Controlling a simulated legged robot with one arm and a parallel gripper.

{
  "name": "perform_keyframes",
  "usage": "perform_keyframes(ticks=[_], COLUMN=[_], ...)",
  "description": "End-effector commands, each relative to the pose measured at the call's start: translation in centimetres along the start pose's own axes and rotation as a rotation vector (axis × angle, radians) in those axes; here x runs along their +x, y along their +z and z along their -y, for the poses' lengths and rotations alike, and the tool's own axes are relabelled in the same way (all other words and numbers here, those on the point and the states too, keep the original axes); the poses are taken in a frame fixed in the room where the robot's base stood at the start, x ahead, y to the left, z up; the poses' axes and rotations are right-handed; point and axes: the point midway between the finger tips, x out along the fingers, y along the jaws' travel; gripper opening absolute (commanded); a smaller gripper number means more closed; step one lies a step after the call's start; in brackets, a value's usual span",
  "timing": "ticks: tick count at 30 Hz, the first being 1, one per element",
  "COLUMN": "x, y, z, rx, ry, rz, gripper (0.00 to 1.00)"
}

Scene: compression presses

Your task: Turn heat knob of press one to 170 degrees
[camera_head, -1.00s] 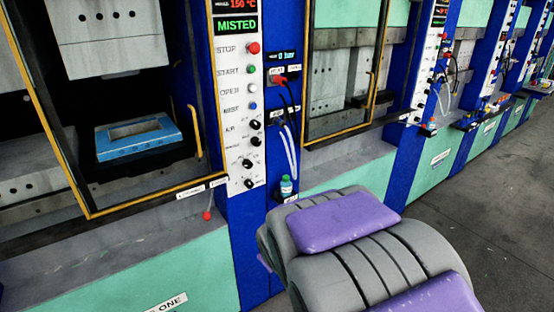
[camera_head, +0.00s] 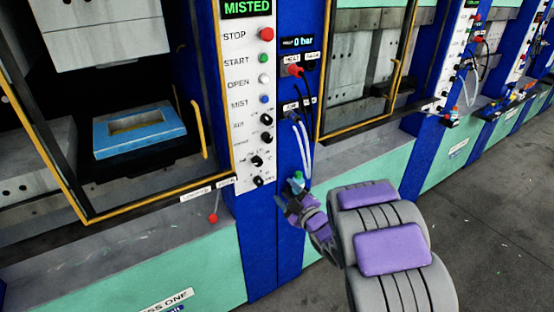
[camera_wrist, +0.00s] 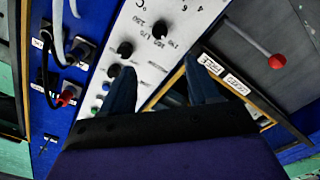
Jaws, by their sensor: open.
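Press one's white control panel (camera_head: 247,140) is on the blue column in the head view. A black knob (camera_head: 257,160) with tick marks sits low on it. In the wrist view the panel is upside down, and a black knob (camera_wrist: 160,29) has numbers and a °C mark around it; its setting is too small to read. My gripper (camera_head: 289,198) is right of and below the panel, apart from the knobs. In the wrist view my gripper (camera_wrist: 160,65) has its two dark fingers spread, with nothing between them.
Another black knob (camera_head: 258,181) is just below. Red, green, white and blue buttons line the panel above. A small teal-green bottle (camera_head: 297,180) is behind my gripper. Hoses (camera_head: 304,133) hang beside the panel. A red-tipped lever (camera_head: 213,218) sticks out at lower left.

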Motion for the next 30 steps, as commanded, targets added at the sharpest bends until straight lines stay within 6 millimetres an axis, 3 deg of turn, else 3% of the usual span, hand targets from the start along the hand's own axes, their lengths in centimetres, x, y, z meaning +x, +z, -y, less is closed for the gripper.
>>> perform_keyframes(ticks=[8, 30], x=[2.3, 13.8], y=[-0.1, -0.2], z=[0.2, 0.2], rx=[0.0, 0.001], ry=[0.001, 0.001], rz=[-0.016, -0.013], gripper=[0.6, 0.6])
